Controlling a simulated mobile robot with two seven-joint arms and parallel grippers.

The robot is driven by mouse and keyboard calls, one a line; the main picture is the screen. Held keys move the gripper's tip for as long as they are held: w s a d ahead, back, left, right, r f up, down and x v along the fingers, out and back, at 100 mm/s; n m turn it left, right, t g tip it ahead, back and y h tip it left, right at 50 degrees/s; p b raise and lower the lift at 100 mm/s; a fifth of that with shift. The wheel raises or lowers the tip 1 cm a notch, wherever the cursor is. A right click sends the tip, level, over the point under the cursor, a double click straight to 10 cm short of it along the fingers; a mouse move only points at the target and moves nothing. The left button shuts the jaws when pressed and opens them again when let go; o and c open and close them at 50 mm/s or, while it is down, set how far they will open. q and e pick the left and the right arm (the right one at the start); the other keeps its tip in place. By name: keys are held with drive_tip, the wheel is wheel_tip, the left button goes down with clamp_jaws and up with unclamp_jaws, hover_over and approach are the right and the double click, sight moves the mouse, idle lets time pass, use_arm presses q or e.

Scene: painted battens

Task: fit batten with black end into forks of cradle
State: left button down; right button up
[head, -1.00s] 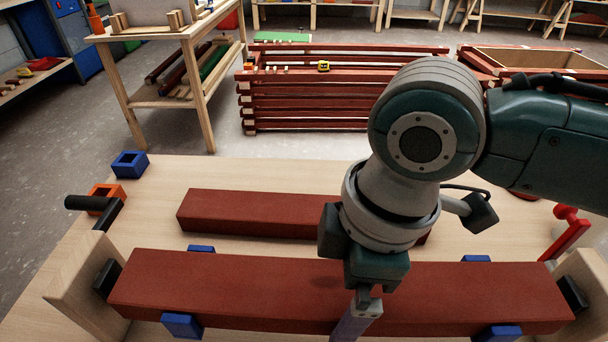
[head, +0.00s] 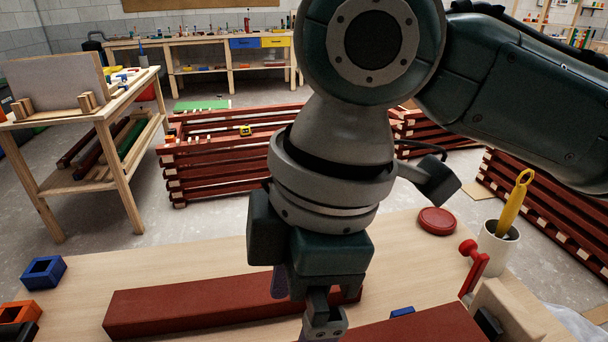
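A dark red batten (head: 190,305) lies on the light wood bench top. My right gripper (head: 301,301) hangs in front of its right part, with two fingers apart and nothing visible between them. A second red batten (head: 430,327) is at the bottom edge, mostly cut off. A small blue piece (head: 402,312), probably a cradle fork, shows just behind it. A wooden end block (head: 510,312) with a black pad (head: 488,323) stands at its right end. I cannot make out a black end on either batten. My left gripper is out of view.
A red clamp handle (head: 473,266), a white cup (head: 497,246) with a yellow tool and a red disc (head: 437,221) occupy the bench's right side. A blue square holder (head: 44,272) and an orange one (head: 18,312) are at left. The bench behind the batten is clear.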

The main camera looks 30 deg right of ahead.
drive_tip(key=s+a+f+m+t+y, duration=0.2)
drive_tip(key=s+a+m, duration=0.1)
drive_tip(key=s+m, duration=0.1)
drive_tip(key=s+d+f+m+h, duration=0.1)
drive_tip(key=s+d+m+h, duration=0.1)
drive_tip(key=s+d+m, duration=0.1)
drive_tip(key=s+d+f+m+h, duration=0.1)
drive_tip(key=s+d+m, duration=0.3)
drive_tip(key=d, duration=0.4)
drive_tip(key=shift+s+d+m+t+h, duration=0.15)
drive_tip(key=shift+d+m+t+h, duration=0.2)
drive_tip(key=shift+m, duration=0.45)
wheel_tip(320, 180, up, 47)
drive_tip(key=p, duration=4.7)
drive_tip(key=shift+a, duration=0.1)
